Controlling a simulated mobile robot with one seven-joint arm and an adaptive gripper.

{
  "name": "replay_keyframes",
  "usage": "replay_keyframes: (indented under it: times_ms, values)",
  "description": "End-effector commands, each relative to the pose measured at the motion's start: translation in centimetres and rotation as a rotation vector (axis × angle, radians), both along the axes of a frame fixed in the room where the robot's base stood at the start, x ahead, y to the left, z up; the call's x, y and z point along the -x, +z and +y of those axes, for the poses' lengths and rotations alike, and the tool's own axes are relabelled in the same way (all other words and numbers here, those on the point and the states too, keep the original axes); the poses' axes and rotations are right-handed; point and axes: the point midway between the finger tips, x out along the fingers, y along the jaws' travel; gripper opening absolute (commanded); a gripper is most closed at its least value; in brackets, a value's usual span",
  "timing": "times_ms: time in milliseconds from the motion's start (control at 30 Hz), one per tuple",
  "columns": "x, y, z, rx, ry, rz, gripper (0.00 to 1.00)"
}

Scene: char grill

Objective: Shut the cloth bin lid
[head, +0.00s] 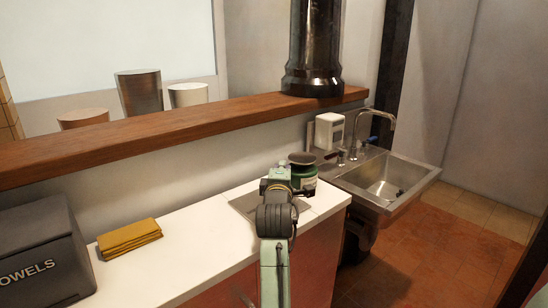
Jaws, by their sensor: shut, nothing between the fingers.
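A dark grey bin (38,245) with white lettering ending in "OWELS" stands on the counter at the left edge of the head view. It is the only thing here that looks like the cloth bin. The frame cuts off its left side, and I cannot tell whether its lid is fully shut. A folded mustard cloth (129,237) lies on the counter just right of it. My gripper (277,181) is shut and empty at the counter's right part, well away from the bin. My arm partly hides it and its fingertips are hard to make out.
A steel sink (390,184) is at right. A wooden ledge (200,128) runs behind the white counter (185,254), which is clear between cloth and plate.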

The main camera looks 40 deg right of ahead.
Motion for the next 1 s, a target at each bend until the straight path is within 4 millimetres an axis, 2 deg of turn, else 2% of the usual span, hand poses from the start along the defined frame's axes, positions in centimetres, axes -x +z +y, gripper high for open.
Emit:
replay_keyframes:
  times_ms: [200,433,1000]
  values:
    - [-0.1,-1.3,-1.1,-0.114,0.000,0.005,0.00]
    - [0.0,-2.2,-1.6,-0.170,0.000,0.005,0.00]
    - [-0.1,-2.4,-1.7,-0.181,0.000,0.006,0.00]
